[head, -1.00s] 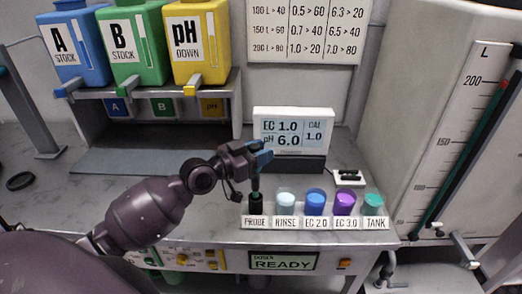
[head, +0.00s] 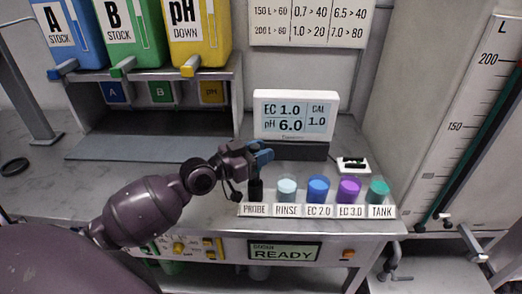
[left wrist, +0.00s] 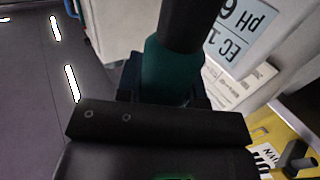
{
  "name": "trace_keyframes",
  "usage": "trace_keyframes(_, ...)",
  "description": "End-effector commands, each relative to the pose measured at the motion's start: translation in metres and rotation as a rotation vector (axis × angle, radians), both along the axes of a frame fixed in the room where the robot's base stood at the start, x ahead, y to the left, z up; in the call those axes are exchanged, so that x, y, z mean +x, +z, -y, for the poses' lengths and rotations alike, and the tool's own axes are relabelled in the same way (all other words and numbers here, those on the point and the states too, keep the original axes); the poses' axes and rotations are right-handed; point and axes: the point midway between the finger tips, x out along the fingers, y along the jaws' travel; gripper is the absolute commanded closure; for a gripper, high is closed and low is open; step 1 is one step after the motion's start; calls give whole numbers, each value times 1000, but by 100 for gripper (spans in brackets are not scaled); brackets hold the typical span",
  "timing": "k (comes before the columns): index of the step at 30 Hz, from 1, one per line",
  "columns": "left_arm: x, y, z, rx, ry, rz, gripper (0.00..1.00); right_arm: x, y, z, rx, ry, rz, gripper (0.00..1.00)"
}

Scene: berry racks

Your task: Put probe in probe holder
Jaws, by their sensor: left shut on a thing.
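My left gripper (head: 261,157) is shut on the probe, just above the black probe holder (head: 255,193) behind the PROBE label. In the left wrist view, the probe (left wrist: 170,70) has a teal body and a black end, held between the fingers. In the head view only a short dark piece of the probe shows below the fingers, in line with the holder. Its tip is hidden, and I cannot tell how deep it sits in the holder. My right gripper is not in view.
Right of the holder stand the RINSE cup (head: 286,189), EC 2.0 cup (head: 317,190), EC 3.0 cup (head: 348,190) and TANK cup (head: 378,192). The meter display (head: 295,116) stands behind. Stock bottles sit on a shelf at the upper left.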

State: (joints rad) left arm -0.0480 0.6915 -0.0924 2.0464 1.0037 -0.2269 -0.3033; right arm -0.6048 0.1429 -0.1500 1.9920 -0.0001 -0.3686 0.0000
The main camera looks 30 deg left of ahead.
Motion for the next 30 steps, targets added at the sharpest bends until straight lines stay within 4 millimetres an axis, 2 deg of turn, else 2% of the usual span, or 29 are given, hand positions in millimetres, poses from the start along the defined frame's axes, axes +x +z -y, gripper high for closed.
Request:
trace_keyframes(9,0,0,0,0,0,1,89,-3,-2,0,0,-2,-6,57)
trace_keyframes(26,0,-6,0,0,0,1,89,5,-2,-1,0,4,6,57)
trace_keyframes(27,0,-5,0,0,0,1,61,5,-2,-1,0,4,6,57)
trace_keyframes(30,0,-5,0,0,0,1,45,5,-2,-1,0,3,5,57)
